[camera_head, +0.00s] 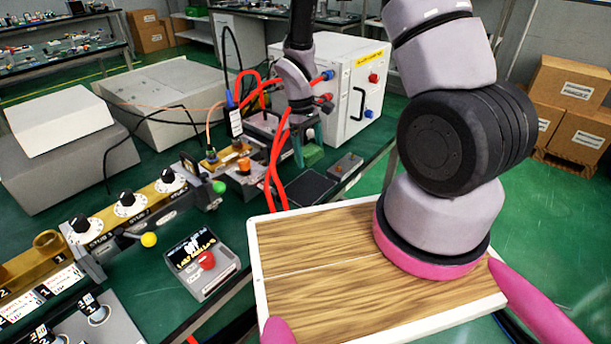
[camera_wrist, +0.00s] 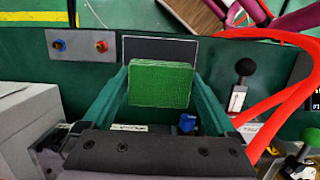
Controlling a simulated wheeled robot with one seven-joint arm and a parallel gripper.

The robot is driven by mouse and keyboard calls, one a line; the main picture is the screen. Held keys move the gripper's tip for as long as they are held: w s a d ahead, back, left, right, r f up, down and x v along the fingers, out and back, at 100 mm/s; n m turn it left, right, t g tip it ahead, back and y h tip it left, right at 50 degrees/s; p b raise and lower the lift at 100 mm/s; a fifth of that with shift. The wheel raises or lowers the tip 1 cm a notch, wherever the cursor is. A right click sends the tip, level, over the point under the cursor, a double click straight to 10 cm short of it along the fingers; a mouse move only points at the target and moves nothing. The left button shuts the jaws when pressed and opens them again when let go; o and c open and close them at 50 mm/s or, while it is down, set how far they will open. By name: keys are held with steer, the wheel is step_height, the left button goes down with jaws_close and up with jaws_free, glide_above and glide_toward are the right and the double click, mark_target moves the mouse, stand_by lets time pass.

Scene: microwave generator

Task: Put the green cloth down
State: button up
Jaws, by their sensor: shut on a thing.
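The green cloth (camera_wrist: 160,84) is a folded, block-like piece between the two teal fingers of my gripper (camera_wrist: 162,78) in the wrist view. My gripper is shut on it. In the head view the cloth (camera_head: 313,155) shows as a small green patch beside my gripper (camera_head: 299,148), low over the bench. A flat dark pad (camera_wrist: 160,48) with a pale edge lies just beyond the cloth in the wrist view. The same pad (camera_head: 303,188) shows below my gripper in the head view. I cannot tell how high the cloth is above the surface.
A grey box with blue and red terminals (camera_wrist: 80,44) lies beside the pad. Thick red cables (camera_head: 273,160) curve close by my gripper. A white power unit (camera_head: 345,85) stands behind. A red-button box (camera_head: 203,263) and brass waveguide parts (camera_head: 130,212) lie left.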

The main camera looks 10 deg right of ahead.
glide_above(310, 189)
steer(key=f, duration=0.5)
steer(key=shift+w+a, duration=0.15)
steer(key=shift+w, duration=0.25)
steer(key=shift+w+a+x, duration=0.15)
steer(key=shift+w+x, duration=0.05)
steer(key=shift+x, duration=0.9)
steer(key=shift+w+a+x, duration=0.1)
steer(key=shift+w+x, duration=0.1)
steer(key=shift+x, duration=0.9)
steer(key=shift+f, duration=0.4)
steer(key=shift+f, duration=0.3)
steer(key=o, duration=1.4)
